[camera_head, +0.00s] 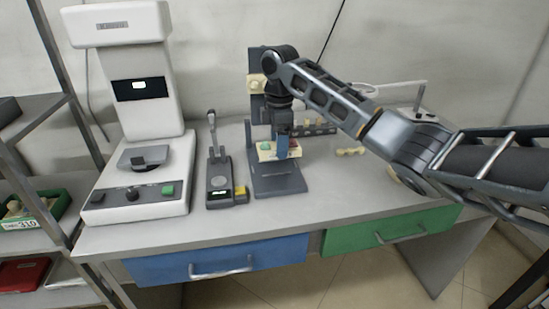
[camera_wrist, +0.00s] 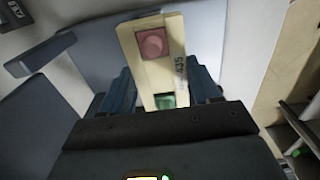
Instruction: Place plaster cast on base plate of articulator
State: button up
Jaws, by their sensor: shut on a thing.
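The plaster cast (camera_head: 265,152) is a cream block with a reddish patch and a green patch. In the wrist view the cast (camera_wrist: 148,75) sits between the two blue-grey fingers of my gripper (camera_wrist: 163,88), with a red square and printed digits on its face. In the head view my gripper (camera_head: 281,148) points down, shut on the cast. The dark grey articulator (camera_head: 256,108) stands upright behind it, and its base plate (camera_head: 280,188) lies below. The cast appears held above the plate; its underside is hidden. A cream piece (camera_head: 257,84) shows high on the articulator's upright.
A white machine (camera_head: 135,180) with a screen stands at the left of the grey table (camera_head: 240,221). A small dark device (camera_head: 219,180) with a lever stands beside the articulator. Small cream pieces (camera_head: 350,151) lie to the right. The table's front right is clear.

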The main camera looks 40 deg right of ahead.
aim_at(275, 168)
jog(key=shift+w+a+f, duration=0.35)
jog(key=shift+w+a, duration=0.05)
jog(key=shift+w, duration=0.1)
jog(key=shift+f, duration=2)
jog(key=shift+f, duration=0.15)
jog(key=o, duration=1.3)
notch_tip(275, 168, up, 12)
jog(key=shift+r+p, duration=0.15)
jog(key=shift+p, duration=0.15)
